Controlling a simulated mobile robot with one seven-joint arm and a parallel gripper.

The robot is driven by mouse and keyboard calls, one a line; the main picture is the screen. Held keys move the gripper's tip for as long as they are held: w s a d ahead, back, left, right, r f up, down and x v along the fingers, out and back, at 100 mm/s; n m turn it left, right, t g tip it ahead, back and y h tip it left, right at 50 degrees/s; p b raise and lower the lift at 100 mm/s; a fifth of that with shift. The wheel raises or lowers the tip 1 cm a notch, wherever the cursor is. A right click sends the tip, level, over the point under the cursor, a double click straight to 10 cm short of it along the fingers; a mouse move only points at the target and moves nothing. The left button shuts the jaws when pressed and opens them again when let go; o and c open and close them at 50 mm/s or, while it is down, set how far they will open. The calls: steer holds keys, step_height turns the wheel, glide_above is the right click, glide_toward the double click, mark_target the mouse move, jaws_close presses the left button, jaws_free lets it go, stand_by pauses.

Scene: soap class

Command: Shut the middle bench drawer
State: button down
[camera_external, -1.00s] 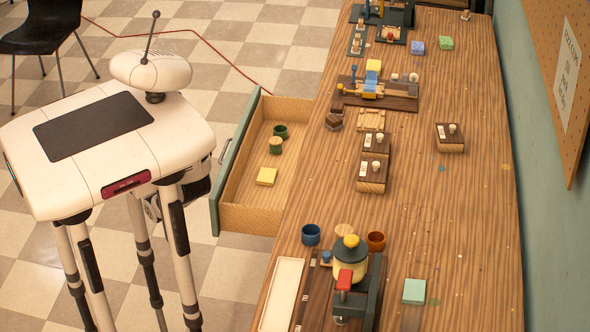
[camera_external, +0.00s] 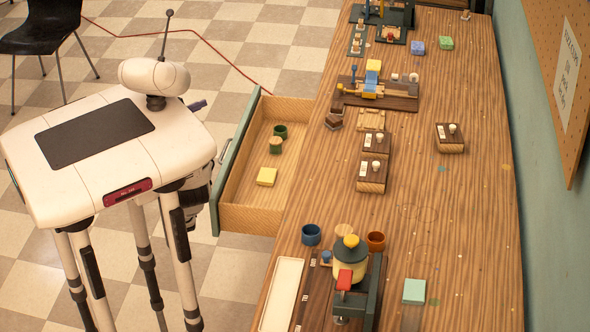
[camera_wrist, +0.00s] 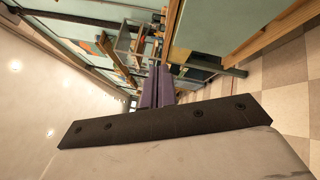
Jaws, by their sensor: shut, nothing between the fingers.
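The bench drawer (camera_external: 262,218) stands pulled out to the left of the bench, with a green front panel (camera_external: 236,165) and a metal handle (camera_external: 224,150). It holds two green cups (camera_external: 276,146) and a yellow block (camera_external: 266,177). My gripper (camera_external: 200,105) shows as a small dark purple shape beside my body, left of the drawer front and apart from it. In the wrist view its purple fingers (camera_wrist: 158,86) are together and empty. A green panel with a wooden edge (camera_wrist: 205,25) is close beside them there; I cannot tell if it is this drawer.
The wooden bench top (camera_external: 420,230) carries several blocks, cups and small machines. A black chair (camera_external: 40,35) stands at the far left, and a red cable (camera_external: 200,35) lies on the tiled floor.

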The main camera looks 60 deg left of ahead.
steer(key=w+a+f+m+g+y, duration=0.1)
steer(key=w+f+m, duration=0.3)
steer(key=f, duration=0.4)
steer(key=w+d, duration=0.2)
steer(key=w, duration=1.1)
steer(key=shift+w+d+f+p, duration=0.15)
steer(key=shift+d+f+p, duration=0.15)
steer(key=shift+d, duration=0.1)
